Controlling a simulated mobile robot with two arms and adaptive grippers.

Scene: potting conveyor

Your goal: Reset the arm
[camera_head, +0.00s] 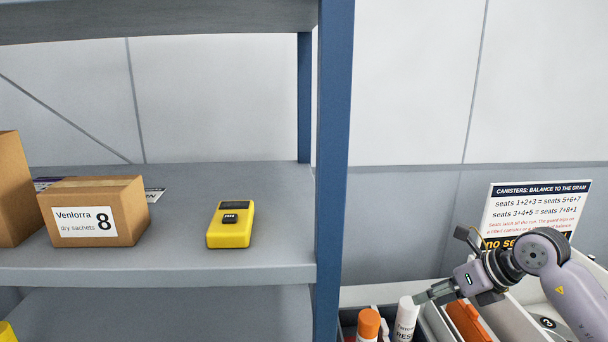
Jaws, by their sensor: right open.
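My right arm comes in from the right edge, and its gripper (436,290) is at the lower right, pointing left. The gripper is open and I see nothing held in it. It is above the containers, near the top of a white bottle (406,318); I cannot tell whether they touch. My left gripper is not in view.
A grey shelf with a blue post (333,180) stands left of the gripper. It bears a yellow device (231,225) and a Venlorra box (95,210). An orange-capped bottle (368,323) and a canister sign (534,212) are near the arm.

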